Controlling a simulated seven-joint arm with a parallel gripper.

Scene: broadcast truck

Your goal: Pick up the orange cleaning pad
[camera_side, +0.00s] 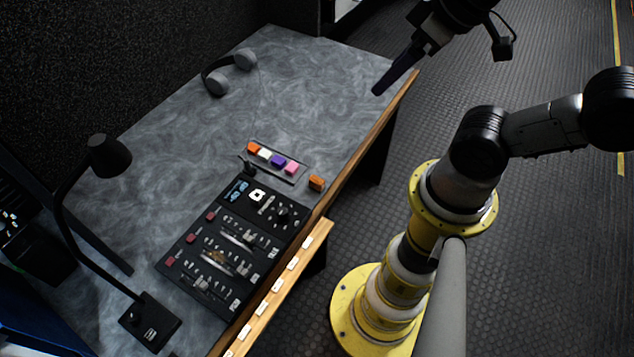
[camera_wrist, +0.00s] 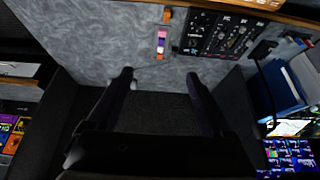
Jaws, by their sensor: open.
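Two small orange blocks show, and I cannot tell which is the cleaning pad. One orange block (camera_side: 316,183) lies alone on the desk near its right edge, beside the mixing console. It also shows at the top of the wrist view (camera_wrist: 167,14). The other orange block (camera_side: 254,148) sits at the far left end of a small dark tray (camera_side: 291,180), in a row with white, purple and pink blocks. It shows in the wrist view (camera_wrist: 159,57) too. My gripper (camera_side: 380,91) is open and empty, above the desk's far right edge, apart from both blocks.
A black mixing console (camera_side: 228,248) stands close to the tray. A desk lamp (camera_side: 108,156) stands at the left and grey headphones (camera_side: 218,80) lie at the back. The marbled desk (camera_side: 150,115) is clear between headphones and tray.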

